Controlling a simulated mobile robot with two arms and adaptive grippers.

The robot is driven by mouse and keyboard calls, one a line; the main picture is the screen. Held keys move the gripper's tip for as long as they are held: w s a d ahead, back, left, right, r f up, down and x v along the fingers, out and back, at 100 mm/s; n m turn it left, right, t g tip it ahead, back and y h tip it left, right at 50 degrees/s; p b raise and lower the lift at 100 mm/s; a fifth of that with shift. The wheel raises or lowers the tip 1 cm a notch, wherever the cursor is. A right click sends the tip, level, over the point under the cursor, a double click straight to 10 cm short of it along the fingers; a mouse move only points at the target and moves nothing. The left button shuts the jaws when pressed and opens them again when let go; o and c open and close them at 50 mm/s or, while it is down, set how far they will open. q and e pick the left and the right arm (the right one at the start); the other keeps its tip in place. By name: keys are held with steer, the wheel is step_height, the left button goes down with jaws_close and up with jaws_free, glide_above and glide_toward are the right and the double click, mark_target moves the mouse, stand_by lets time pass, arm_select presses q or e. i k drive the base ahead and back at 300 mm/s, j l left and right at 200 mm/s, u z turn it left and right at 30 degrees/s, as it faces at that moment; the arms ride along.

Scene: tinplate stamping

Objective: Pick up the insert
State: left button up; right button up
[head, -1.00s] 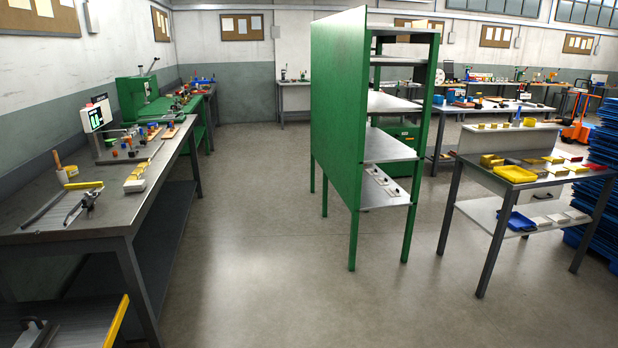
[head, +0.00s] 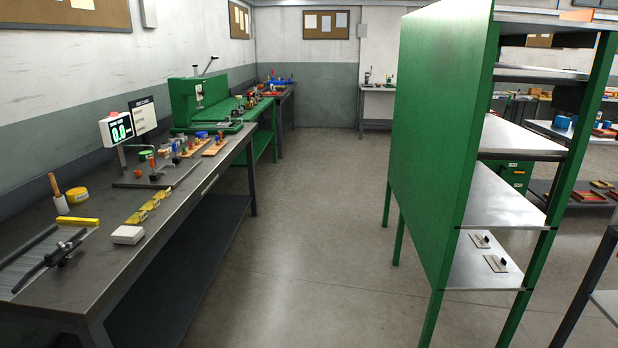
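I cannot tell which item is the insert; the parts in view are small. On the long grey workbench (head: 170,238) at left, a row of small yellow pieces (head: 150,208) lies near the front edge. A white block (head: 127,235) is beside them. A digital display (head: 120,130) reads about 0.0. Neither of my grippers shows in the head view.
A green press (head: 199,100) stands beyond the workbench. A tall green shelf (head: 435,130) blocks the right side. Open floor (head: 310,220) lies between bench and shelf. A yellow bar (head: 77,221) and a dark clamp-like tool (head: 58,255) lie at the bench's near end.

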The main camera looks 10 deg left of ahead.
mark_target(182, 138)
steer(key=i+u, duration=0.2)
steer(key=i, duration=0.75)
steer(key=i+l+u, duration=0.2)
steer(key=i, duration=0.7)
steer(key=i+u, duration=0.45)
steer(key=i+l+u, duration=0.85)
steer(key=i+j, duration=0.1)
